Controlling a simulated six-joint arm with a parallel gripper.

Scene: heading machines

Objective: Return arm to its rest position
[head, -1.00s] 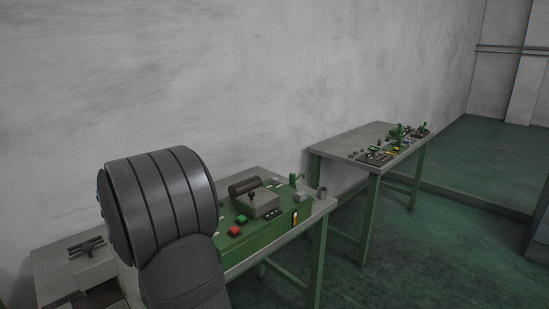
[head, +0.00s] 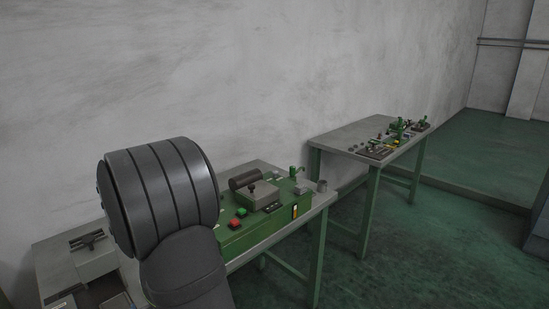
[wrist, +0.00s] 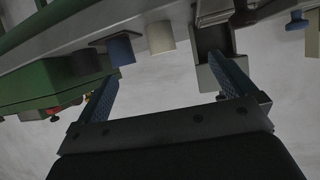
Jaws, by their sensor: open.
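My gripper (wrist: 170,88) shows in the wrist view with its two blue fingers spread apart and nothing between them. It is open. Beyond the fingertips is the grey edge of a bench (wrist: 180,18), seen tilted, with a blue cylinder (wrist: 120,50) and a cream cylinder (wrist: 159,37) near it. In the head view my dark grey arm joint fills the lower left, and the gripper itself is not visible there.
A green machine (head: 262,222) with red and green buttons stands on the nearer bench, right of my arm. A second table (head: 350,139) with small green devices (head: 400,128) stands farther back. Green floor (head: 440,235) is clear at the right.

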